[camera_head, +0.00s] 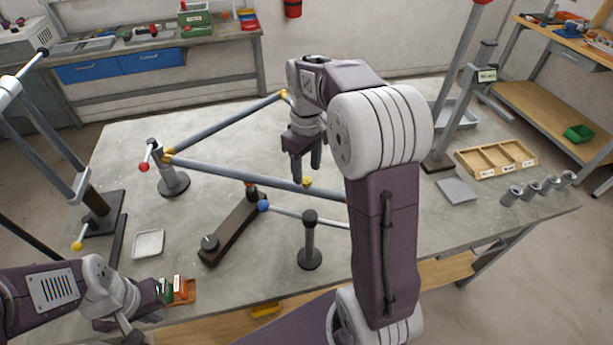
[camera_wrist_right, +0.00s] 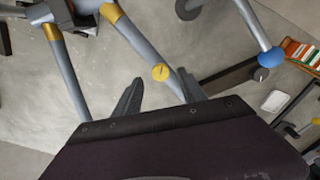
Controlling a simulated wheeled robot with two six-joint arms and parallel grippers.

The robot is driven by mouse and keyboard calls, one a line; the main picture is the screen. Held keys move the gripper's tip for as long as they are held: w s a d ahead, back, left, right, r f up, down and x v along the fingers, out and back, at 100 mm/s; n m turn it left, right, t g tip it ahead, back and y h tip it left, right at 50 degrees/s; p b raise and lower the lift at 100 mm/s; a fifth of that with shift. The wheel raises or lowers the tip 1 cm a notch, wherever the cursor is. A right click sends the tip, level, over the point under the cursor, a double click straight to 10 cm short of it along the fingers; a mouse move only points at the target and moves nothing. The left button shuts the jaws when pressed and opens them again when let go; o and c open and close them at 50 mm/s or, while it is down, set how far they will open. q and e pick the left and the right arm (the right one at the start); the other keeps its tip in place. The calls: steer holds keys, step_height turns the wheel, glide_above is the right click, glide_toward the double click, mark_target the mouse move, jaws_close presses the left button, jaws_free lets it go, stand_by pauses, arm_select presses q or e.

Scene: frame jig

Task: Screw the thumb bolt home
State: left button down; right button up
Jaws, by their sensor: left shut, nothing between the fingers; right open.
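A small yellow round head (camera_head: 307,181), which looks like the thumb bolt, sits at the long grey diagonal tube (camera_head: 235,173). In the right wrist view its yellow disc (camera_wrist_right: 160,72) shows a small mark and lies just beyond the fingertips, between their lines. My right gripper (camera_head: 304,172) points down beside the tube, open and empty, with both fingers (camera_wrist_right: 160,92) apart in the wrist view. Whether it touches the bolt cannot be told. How deep the bolt sits is not clear. My left gripper (camera_head: 132,334) is shut and empty at the bottom left, partly cut off.
Tubes with yellow joints rest on stands, including one with a red ball (camera_head: 143,167). A dark bar (camera_head: 232,228) and a blue ball (camera_head: 263,206) are nearby. A white tray (camera_head: 148,244) lies left; a wooden divided tray (camera_head: 497,158) and grey cylinders (camera_head: 532,190) stand right.

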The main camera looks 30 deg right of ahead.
mark_target(306, 182)
steer(key=shift+f, duration=1.2)
jaws_close()
